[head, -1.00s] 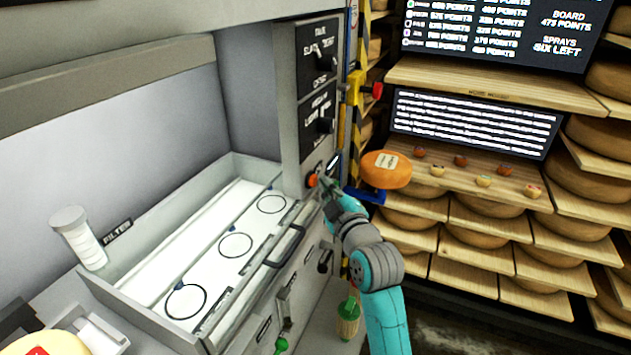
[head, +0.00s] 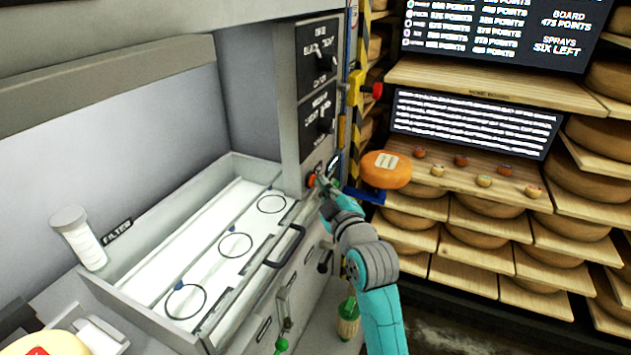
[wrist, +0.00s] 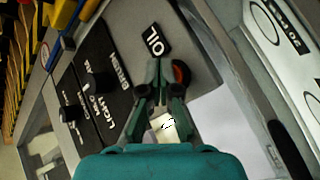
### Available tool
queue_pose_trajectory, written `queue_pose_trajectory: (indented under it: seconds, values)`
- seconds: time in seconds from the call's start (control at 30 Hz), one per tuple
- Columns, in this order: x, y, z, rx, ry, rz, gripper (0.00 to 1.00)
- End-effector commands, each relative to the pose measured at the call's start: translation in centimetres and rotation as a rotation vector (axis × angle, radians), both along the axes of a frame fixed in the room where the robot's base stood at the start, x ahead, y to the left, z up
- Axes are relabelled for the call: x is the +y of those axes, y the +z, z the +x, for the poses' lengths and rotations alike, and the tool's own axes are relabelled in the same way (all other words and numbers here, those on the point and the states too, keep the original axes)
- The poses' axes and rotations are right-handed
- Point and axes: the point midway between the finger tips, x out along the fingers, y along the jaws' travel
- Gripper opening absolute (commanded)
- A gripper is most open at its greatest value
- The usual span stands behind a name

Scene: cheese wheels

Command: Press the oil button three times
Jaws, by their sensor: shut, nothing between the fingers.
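The oil button (head: 311,181) is a round orange-red button low on the grey machine's control column. In the wrist view the button (wrist: 181,73) shows just right of my fingertips, below the black OIL label (wrist: 155,41). My gripper (head: 324,183) is shut and empty, with its tips close beside the button. In the wrist view my gripper (wrist: 157,68) has its fingers together and partly overlaps the button's left side. I cannot tell whether the tips touch it.
Two black knob panels (head: 318,85) sit above the button. A tray with three ringed spots (head: 236,245) lies left, with a dark handle (head: 285,247) in front. An orange cheese wheel (head: 386,170) rests on a blue holder (head: 364,194) to the right. Shelves of cheese stand behind.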

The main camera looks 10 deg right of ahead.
Motion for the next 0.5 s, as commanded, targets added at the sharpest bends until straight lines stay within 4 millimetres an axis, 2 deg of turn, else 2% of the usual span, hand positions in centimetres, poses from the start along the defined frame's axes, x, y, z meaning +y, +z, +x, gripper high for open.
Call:
queue_pose_trajectory:
  seconds: [0.5]
  values:
    - [-0.55,0.03,-0.41,-0.001,-0.001,0.000,0.00]
